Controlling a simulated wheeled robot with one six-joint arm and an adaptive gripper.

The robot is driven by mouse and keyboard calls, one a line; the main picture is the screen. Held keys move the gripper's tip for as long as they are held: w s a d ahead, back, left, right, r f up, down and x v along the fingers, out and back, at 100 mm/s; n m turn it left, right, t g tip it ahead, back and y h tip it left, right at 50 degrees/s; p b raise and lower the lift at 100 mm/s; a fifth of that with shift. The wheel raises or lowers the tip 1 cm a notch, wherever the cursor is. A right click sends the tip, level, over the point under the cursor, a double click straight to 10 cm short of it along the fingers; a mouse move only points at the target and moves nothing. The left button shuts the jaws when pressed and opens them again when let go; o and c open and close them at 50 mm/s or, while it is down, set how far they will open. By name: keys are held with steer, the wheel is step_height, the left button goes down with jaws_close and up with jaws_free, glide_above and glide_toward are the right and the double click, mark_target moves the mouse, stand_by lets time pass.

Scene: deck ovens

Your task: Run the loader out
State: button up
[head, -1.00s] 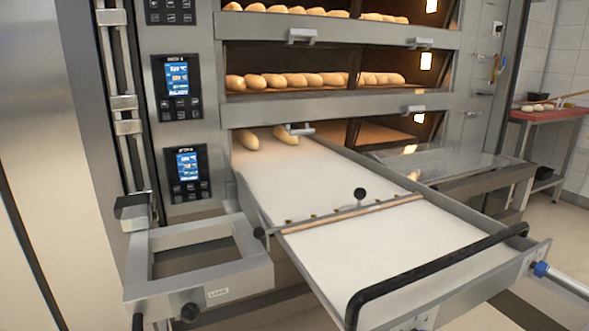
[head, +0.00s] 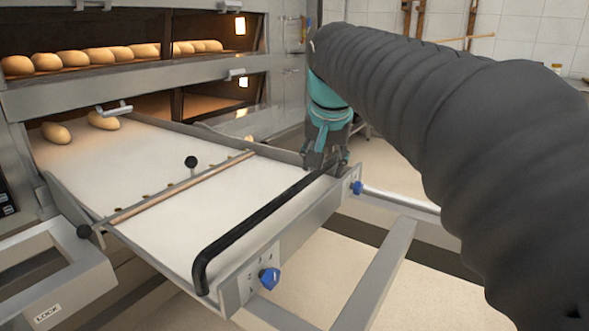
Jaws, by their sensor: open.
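The loader (head: 180,228) is a long tray with a white belt, reaching from the oven's lower deck opening out toward me. A wooden crossbar with a black knob (head: 191,162) spans its belt. A black handle (head: 255,226) runs along its front end. Two loaves (head: 56,133) lie at its far end by the oven mouth. My gripper (head: 325,172) is open at the right end of the black handle, pointing down. Whether its fingers straddle or touch the handle cannot be told.
A grey frame marked LOCK (head: 45,270) stands at the left. Blue knobs (head: 269,278) sit on the loader's front panel. A metal rail (head: 400,205) extends to the right.

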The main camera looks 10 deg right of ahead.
steer(key=w+d+r+m+b, duration=0.1)
steer(key=w+d+r+m, duration=0.1)
steer(key=w, duration=0.4)
steer(key=w+d+r+m+b, duration=0.1)
steer(key=w+d+m, duration=0.1)
steer(key=w, duration=0.5)
steer(key=shift+h, duration=0.4)
steer(key=x, duration=0.4)
steer(key=b+x, duration=0.1)
steer(key=x, duration=0.4)
steer(key=b+x, duration=0.1)
steer(key=x, duration=0.3)
steer(key=shift+s+d+f, duration=0.2)
steer(key=shift+f, duration=0.2)
jaws_close()
